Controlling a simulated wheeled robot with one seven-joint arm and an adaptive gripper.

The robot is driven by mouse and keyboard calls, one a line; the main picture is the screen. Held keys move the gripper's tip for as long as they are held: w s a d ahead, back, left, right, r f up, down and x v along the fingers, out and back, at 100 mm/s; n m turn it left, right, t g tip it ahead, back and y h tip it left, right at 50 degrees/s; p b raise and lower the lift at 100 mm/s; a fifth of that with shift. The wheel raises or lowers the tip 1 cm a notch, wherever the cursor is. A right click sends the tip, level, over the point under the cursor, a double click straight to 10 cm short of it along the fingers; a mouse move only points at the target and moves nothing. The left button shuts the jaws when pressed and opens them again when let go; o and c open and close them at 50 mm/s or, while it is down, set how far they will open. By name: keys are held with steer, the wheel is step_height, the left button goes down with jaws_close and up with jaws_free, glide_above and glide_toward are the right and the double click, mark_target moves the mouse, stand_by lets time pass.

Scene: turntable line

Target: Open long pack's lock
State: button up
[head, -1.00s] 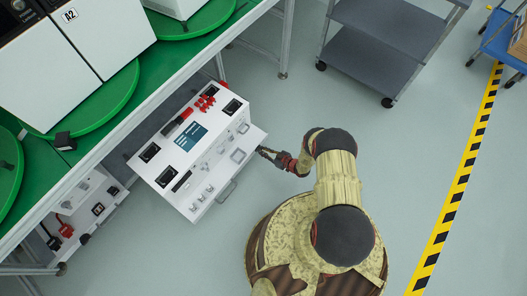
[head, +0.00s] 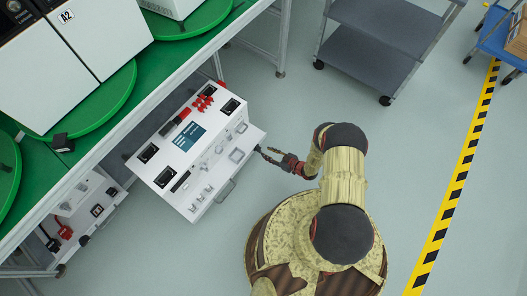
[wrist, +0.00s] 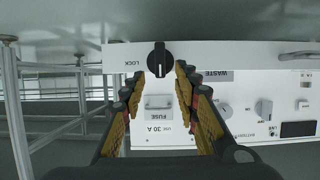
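The long pack (head: 213,160) is a white box with a panel of controls, pulled out beside the green bench in the head view. In the wrist view its front face shows upside down, with a black lock knob (wrist: 160,61) beside the word LOCK. The knob's grip stands upright in that picture. My gripper (head: 262,151) is at the pack's right side in the head view. In the wrist view my gripper (wrist: 155,80) is open and empty, its fingers either side of the line to the knob. I see no contact with the knob.
A fuse holder (wrist: 158,103) marked 30 A sits by the knob, with a WASTE label and switches to the right. The green bench (head: 165,62) stands at left. A grey cart (head: 375,65) stands behind. The floor around my base is clear.

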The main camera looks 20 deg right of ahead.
steer(key=v, duration=0.6)
steer(key=shift+s+d, duration=0.2)
steer(key=shift+s, duration=0.1)
steer(key=shift+r, duration=0.1)
